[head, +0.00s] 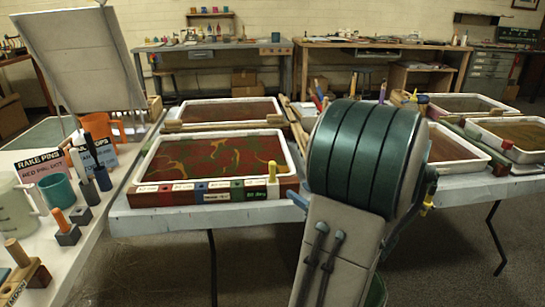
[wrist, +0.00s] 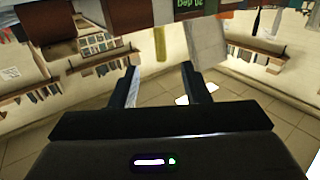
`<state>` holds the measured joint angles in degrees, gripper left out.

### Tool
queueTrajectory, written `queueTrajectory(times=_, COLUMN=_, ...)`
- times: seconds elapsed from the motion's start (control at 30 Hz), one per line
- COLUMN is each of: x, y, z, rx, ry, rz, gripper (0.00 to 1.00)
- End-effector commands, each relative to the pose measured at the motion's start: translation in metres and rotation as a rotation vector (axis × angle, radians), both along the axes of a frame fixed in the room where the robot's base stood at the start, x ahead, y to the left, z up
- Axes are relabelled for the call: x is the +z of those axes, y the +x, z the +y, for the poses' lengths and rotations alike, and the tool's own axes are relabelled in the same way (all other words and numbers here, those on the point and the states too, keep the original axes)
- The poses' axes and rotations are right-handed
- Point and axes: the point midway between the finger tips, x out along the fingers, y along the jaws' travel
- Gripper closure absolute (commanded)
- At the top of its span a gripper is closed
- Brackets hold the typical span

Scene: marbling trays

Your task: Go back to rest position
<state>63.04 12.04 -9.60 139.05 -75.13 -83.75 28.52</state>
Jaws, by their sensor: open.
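My gripper (wrist: 161,78) shows in the wrist view with its two dark fingers spread apart. In the head view my arm's grey and dark green links stand in front of the table's right half, and the gripper itself is not seen there. The marbling tray (head: 140,172) with red, green and yellow colour lies on the table behind a row of labelled blocks. A yellow peg (head: 272,172) stands at the right end of that row.
A side table (head: 85,255) at left holds a teal mug (head: 57,190), a clear jug (head: 22,205) and a RAKE PINS card (head: 42,172). More trays (head: 480,146) stand at right, partly behind my arm. Floor (head: 180,270) is open in front of the table.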

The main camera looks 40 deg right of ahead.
Motion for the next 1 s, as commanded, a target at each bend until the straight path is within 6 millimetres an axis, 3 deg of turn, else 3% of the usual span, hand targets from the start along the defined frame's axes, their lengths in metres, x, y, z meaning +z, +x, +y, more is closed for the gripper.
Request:
queueTrajectory(times=0.2, x=0.0, y=-0.015, z=0.0, rx=0.001, ry=0.001, rz=0.0, gripper=0.58)
queueTrajectory(times=0.67, x=0.0, y=-0.015, z=0.0, rx=0.0, ry=0.0, rz=0.001, gripper=0.58)
queueTrajectory(times=0.83, x=0.014, y=0.0, z=0.001, rx=-0.031, ry=-0.035, rz=0.039, gripper=0.58)
queueTrajectory(times=1.0, x=0.046, y=0.033, z=0.004, rx=-0.133, ry=-0.12, rz=0.152, gripper=0.58)
